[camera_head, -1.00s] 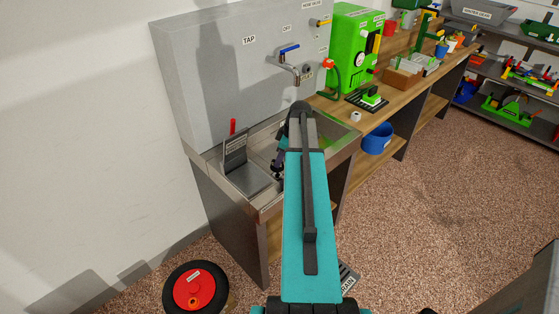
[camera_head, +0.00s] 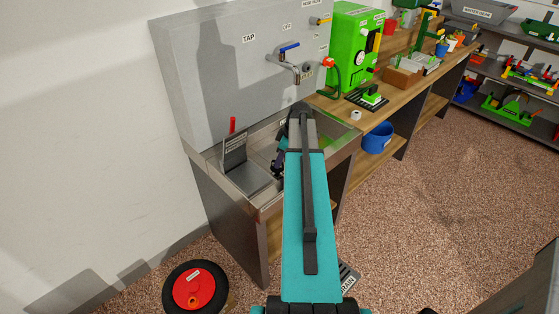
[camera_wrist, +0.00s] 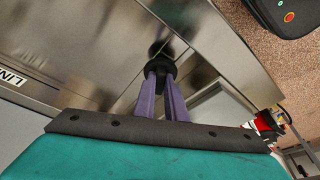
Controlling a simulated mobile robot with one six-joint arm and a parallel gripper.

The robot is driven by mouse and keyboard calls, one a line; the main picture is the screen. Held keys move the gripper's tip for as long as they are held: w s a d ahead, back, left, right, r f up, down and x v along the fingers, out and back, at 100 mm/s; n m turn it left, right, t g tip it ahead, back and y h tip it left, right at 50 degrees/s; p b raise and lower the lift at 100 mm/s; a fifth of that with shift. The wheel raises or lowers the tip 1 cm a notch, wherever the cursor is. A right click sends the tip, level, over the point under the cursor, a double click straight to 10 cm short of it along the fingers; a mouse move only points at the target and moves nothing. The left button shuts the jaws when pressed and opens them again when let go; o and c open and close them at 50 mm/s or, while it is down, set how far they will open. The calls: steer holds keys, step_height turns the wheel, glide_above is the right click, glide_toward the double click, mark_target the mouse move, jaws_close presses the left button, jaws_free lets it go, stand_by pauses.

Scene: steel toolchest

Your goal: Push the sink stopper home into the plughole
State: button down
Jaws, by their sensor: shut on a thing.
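My gripper (camera_wrist: 163,80) has purple fingers, closed on the black sink stopper (camera_wrist: 161,62) in the wrist view. The stopper is at the fingertips, over the steel sink floor. A dark round patch with a greenish edge shows just beyond it; I cannot tell whether this is the plughole or a reflection. Whether the stopper touches the floor is unclear. In the head view my gripper (camera_head: 278,163) is down in the steel sink (camera_head: 258,203), partly hidden by my teal arm. The stopper is hard to make out there.
A hinged grey plate with a red handle (camera_head: 233,125) stands at the sink's left. The tap spout (camera_head: 290,68) and blue lever are on the back panel. A green machine (camera_head: 355,50) stands to the right. The sink's steel rim surrounds the gripper.

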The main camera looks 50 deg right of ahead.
steer(key=shift+f+b, duration=0.95)
steer(key=shift+f, duration=0.65)
stand_by(0.3)
steer(key=c, duration=1.7)
jaws_free()
steer(key=shift+r, duration=0.2)
steer(key=shift+b+v, duration=1.1)
steer(key=shift+v, duration=5.65)
steer(key=shift+d, duration=0.1)
